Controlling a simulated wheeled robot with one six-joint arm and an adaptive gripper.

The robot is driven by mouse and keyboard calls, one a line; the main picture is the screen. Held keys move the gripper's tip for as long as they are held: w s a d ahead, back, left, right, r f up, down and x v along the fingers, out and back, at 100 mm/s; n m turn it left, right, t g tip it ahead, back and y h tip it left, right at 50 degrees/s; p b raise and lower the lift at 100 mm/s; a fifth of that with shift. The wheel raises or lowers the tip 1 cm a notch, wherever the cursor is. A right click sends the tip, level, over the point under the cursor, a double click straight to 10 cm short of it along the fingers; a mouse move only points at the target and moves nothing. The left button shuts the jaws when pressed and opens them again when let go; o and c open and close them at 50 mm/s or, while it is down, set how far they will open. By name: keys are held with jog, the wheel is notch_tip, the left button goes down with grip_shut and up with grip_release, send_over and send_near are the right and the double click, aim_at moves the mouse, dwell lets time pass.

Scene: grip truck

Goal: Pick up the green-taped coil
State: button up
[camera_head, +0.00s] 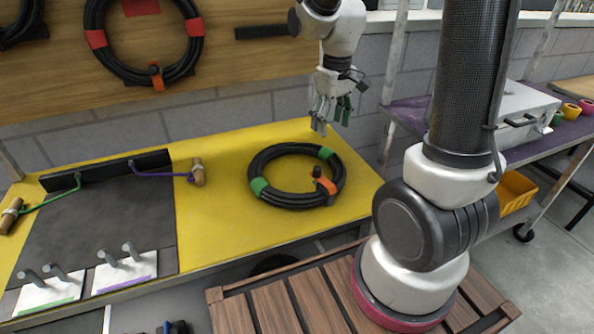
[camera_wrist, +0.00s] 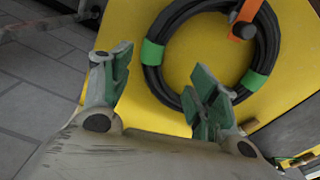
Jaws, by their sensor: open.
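The green-taped coil (camera_head: 264,192) is a black cable ring with green tape bands and an orange strap with a dark knob. It lies flat on the yellow table (camera_head: 225,230). In the wrist view the coil (camera_wrist: 197,38) lies below and beyond the fingers, with green bands at its left and lower right and the orange strap at the upper right. My gripper (camera_head: 333,125) is open and empty, above the back right of the coil. In the wrist view its green-padded fingers (camera_wrist: 160,85) are apart, with yellow table between them. The right fingers overlap the coil's near edge in that view.
A red-taped coil (camera_head: 97,39) hangs on the wooden wall board. A dark mat with a purple-corded handle (camera_head: 198,172), a green-corded handle (camera_head: 12,214) and pegged white plates (camera_head: 124,270) fills the table's left. A purple shelf (camera_head: 408,112) with a grey case (camera_head: 522,110) stands right.

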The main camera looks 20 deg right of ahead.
send_over(327, 150)
jog(key=a, duration=0.1)
jog(key=shift+g, duration=0.3)
notch_tip(327, 150, down, 4)
jog(key=shift+f, duration=0.1)
jog(key=f, duration=0.4)
jog(key=d+f, duration=0.1)
jog(key=f, duration=0.2)
jog(key=shift+s, duration=0.1)
jog(key=shift+r, duration=0.1)
grip_shut()
